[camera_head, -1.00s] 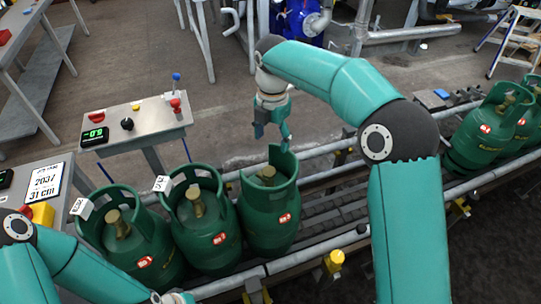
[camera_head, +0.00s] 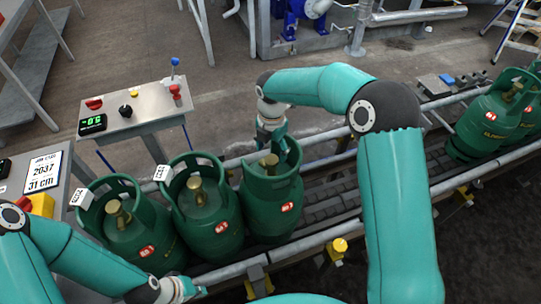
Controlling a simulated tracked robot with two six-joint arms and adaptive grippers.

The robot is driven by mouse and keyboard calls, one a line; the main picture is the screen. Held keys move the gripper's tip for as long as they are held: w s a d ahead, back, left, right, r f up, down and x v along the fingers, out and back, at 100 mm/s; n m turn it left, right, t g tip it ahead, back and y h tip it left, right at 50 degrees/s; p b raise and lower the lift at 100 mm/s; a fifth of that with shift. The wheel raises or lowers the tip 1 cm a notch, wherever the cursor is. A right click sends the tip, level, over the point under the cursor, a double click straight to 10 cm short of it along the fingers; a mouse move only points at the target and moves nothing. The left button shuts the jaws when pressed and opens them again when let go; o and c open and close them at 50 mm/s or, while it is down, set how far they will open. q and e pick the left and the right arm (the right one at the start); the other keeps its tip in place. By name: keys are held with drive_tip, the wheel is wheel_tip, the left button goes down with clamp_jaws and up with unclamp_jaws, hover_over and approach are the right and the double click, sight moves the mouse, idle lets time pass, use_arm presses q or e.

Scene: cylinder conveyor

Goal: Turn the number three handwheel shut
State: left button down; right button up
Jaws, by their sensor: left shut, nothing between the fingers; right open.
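Three green gas cylinders stand upright in a row on the conveyor: left (camera_head: 150,235), middle (camera_head: 210,225) and right (camera_head: 272,205). Each has a brass valve inside its collar; the right one's valve (camera_head: 268,163) shows partly. I cannot read which handwheel is number three. My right gripper (camera_head: 275,137) is open, pointing down at the right cylinder's collar, just above and behind its valve; its fingertips are partly hidden and contact cannot be told. My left gripper (camera_head: 198,292) is shut and empty, low in front of the middle cylinder.
White tags hang on the left and middle collars. A control panel (camera_head: 145,118) with a green display and a red-knobbed lever stands behind the row. More green cylinders (camera_head: 488,125) stand at the right end. The conveyor (camera_head: 340,195) between is empty. Rails run along both sides.

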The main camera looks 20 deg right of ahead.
sight(271, 159)
drive_tip(key=shift+f, duration=1.65)
drive_tip(key=c, duration=1)
drive_tip(key=shift+a, duration=0.2)
drive_tip(key=shift+c, duration=0.7)
drive_tip(key=shift+d, duration=0.15)
